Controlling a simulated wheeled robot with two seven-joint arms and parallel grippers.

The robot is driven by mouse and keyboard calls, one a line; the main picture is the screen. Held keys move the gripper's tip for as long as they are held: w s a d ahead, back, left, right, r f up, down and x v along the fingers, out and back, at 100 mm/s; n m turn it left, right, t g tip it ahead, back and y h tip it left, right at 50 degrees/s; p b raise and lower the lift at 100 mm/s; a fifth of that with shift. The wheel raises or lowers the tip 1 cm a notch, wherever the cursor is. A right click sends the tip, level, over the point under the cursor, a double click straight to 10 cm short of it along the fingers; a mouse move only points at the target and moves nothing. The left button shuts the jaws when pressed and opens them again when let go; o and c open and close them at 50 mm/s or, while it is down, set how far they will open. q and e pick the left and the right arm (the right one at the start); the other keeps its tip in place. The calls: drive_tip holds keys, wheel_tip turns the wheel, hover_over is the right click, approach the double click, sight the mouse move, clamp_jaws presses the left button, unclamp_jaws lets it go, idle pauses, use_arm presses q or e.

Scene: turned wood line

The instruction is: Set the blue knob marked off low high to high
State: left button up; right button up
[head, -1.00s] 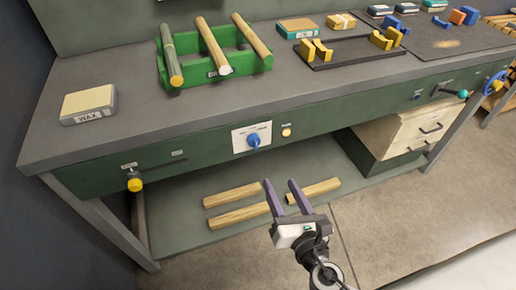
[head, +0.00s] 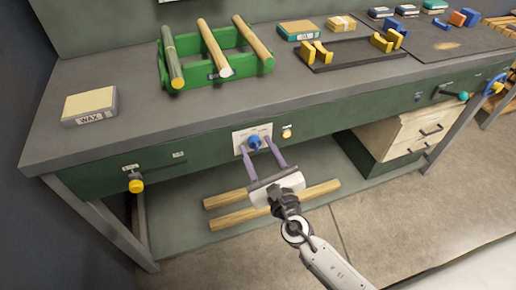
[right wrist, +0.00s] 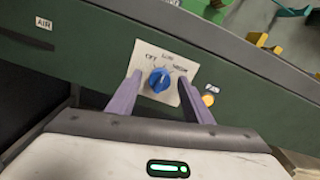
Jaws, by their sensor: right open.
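The blue knob (head: 254,142) sits on a white plate on the green front of the bench. In the right wrist view, the knob (right wrist: 159,81) shows between my fingers, with off, low and high lettering on the plate (right wrist: 146,50) around its upper side. I cannot tell for sure which mark it points to. My right gripper (head: 255,148) is open, one purple finger on each side of the knob, with gaps visible; it also shows in the right wrist view (right wrist: 160,78). Whether the tips reach the knob's depth is unclear. My left gripper is out of view.
A small amber button (head: 287,134) is just right of the plate. A yellow knob (head: 136,186) is at the front's left end. A green rack with wood rods (head: 240,66) and a wax block (head: 89,106) stand on the bench. Wooden bars (head: 226,199) lie on the lower shelf.

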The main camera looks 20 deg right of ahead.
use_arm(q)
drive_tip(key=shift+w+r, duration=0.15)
use_arm(e)
drive_tip(key=shift+w, duration=0.2)
drive_tip(key=shift+c, duration=0.4)
drive_tip(key=c, duration=1)
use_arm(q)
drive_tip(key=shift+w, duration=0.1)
